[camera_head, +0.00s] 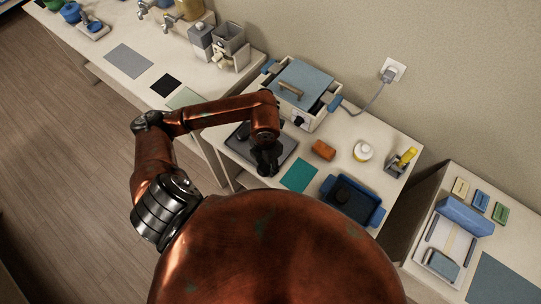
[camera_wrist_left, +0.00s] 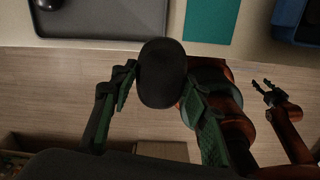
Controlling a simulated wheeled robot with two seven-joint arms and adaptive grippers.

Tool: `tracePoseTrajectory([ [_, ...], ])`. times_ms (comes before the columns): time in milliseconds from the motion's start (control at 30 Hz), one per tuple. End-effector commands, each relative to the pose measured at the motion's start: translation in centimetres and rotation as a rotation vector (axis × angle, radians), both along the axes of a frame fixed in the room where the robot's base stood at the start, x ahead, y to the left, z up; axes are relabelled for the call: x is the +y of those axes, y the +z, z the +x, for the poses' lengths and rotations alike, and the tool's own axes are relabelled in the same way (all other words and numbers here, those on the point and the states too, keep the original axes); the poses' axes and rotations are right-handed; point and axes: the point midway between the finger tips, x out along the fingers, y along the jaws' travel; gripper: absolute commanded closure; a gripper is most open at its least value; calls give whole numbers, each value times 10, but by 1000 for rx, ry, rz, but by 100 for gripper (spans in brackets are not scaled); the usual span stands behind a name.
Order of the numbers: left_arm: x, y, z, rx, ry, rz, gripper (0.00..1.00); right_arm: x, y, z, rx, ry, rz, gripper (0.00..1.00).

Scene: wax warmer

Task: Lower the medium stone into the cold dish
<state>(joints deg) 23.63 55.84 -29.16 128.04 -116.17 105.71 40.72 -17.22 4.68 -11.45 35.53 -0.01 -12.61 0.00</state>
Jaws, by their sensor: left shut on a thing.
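My left gripper (camera_head: 267,168) is over the near edge of the grey tray, at the table's front. The left wrist view shows it shut on a dark, smooth, egg-shaped stone (camera_wrist_left: 163,73), apparently the medium one, above the floor side of the table edge. In the head view this stone blends with the dark fingers.
The grey tray (camera_head: 289,150) holds another dark stone (camera_head: 243,131). A teal mat (camera_head: 299,175) lies between tray and dish. Behind are a lidded warmer (camera_head: 304,82), an orange-brown block (camera_head: 323,150), a white jar (camera_head: 362,152) and a yellow-topped holder (camera_head: 402,160).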

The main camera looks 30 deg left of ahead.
Motion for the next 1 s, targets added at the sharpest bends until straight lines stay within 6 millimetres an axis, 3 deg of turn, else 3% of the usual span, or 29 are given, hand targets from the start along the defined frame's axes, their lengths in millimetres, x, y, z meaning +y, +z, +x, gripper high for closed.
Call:
tracePoseTrajectory([
  [167, -8, 8, -15, -2, -2, -1, 90, 0, -4, 0, 0, 0, 0, 57],
  [367, -29, 17, -12, -3, -4, -4, 90, 0, -1, 0, 0, 0, 0, 57],
  [1000, -144, 37, 20, -2, -4, -3, 90, 2, 2, 1, -1, -1, 2, 57],
])
